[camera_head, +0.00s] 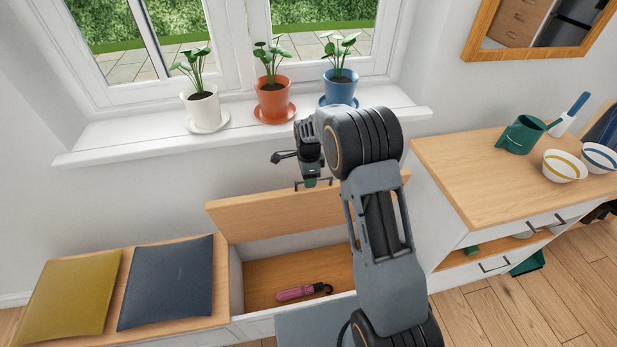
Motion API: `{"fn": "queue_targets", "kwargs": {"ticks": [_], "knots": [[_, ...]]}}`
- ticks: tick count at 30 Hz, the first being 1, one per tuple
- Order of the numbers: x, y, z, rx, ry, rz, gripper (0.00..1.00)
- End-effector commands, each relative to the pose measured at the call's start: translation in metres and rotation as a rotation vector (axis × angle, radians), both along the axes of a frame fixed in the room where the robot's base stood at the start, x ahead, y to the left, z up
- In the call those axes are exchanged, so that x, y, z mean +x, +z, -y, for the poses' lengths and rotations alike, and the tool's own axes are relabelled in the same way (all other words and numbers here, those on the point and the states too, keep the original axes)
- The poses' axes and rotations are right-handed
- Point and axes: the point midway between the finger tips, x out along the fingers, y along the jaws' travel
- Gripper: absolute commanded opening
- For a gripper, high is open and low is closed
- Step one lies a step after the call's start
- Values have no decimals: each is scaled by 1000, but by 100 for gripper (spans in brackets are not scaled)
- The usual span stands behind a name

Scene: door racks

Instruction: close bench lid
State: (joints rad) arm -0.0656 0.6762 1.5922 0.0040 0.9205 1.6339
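The wooden bench lid (276,215) stands raised along the back of the bench, tilted up against the wall side. The bench box (262,277) below it is open, and a pink folded umbrella (301,292) lies inside. My gripper (311,184) is at the lid's upper edge, pointing down. I cannot tell whether its fingers touch the lid or are open or shut. My arm hides the right part of the lid and of the box.
Dark blue (168,283) and yellow (73,293) cushions lie on the bench's left part. White (203,109), orange (272,98) and blue (340,88) plant pots stand on the windowsill (150,138) behind. A wooden-topped cabinet (463,176) with bowls and a watering can stands right.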

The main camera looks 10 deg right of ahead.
Motion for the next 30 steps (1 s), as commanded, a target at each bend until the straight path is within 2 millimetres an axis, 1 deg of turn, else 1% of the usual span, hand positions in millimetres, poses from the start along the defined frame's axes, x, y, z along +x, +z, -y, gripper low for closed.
{"fn": "queue_targets", "kwargs": {"ticks": [1, 13, 25, 30], "knots": [[0, 0, 0, 0, 0, 0, 38], [0, 0, 0, 0, 0, 0, 0], [0, 0, 0, 0, 0, 3, 0], [-7, -6, 1, 0, -2, 37, 0]]}}
